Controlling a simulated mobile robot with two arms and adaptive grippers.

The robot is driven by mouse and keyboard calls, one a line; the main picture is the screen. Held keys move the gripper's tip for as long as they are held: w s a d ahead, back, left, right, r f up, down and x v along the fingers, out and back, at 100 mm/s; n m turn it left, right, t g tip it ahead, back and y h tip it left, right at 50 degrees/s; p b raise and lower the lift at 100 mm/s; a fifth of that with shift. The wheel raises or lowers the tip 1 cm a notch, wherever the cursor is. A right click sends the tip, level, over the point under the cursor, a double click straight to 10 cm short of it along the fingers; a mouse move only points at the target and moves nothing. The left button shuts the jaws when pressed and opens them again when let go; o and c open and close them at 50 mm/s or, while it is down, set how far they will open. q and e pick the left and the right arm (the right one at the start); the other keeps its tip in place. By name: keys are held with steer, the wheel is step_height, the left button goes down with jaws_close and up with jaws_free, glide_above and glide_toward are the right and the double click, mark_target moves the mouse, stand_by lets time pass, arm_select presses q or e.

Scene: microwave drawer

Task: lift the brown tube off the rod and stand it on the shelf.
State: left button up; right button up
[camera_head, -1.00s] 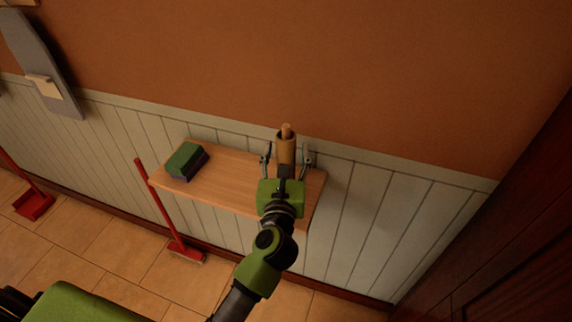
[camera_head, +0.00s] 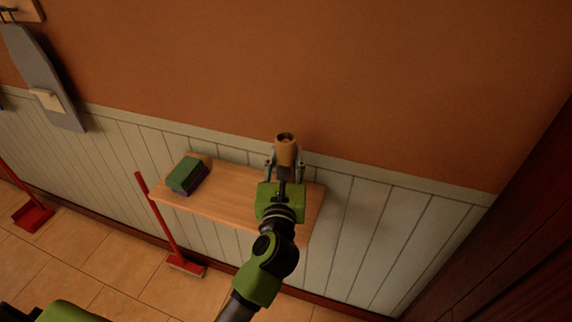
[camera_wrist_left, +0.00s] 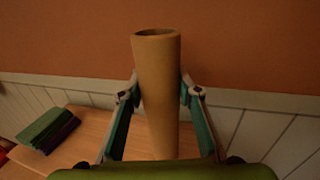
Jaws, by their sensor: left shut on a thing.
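The brown tube (camera_head: 286,152) is upright above the right part of the wooden shelf (camera_head: 232,187), its open top facing up. In the left wrist view the tube (camera_wrist_left: 157,80) shows as a long hollow cylinder. My left gripper (camera_head: 285,163) is shut on the tube, with one finger on each side of it; the fingers also show in the left wrist view (camera_wrist_left: 159,93). The rod no longer sticks out above the tube. The tube's lower end is hidden behind my gripper. My right gripper is not in view.
A green and purple block (camera_head: 188,175) lies on the shelf's left part. The middle of the shelf is bare. A red broom (camera_head: 160,215) leans at the shelf's left end. The panelled wall (camera_head: 365,230) is close behind.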

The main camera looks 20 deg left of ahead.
arm_select(q)
step_height(320, 180, up, 24)
steer(key=shift+r, duration=0.15)
stand_by(0.3)
steer(key=shift+f+b, duration=0.6)
steer(key=shift+f, duration=0.3)
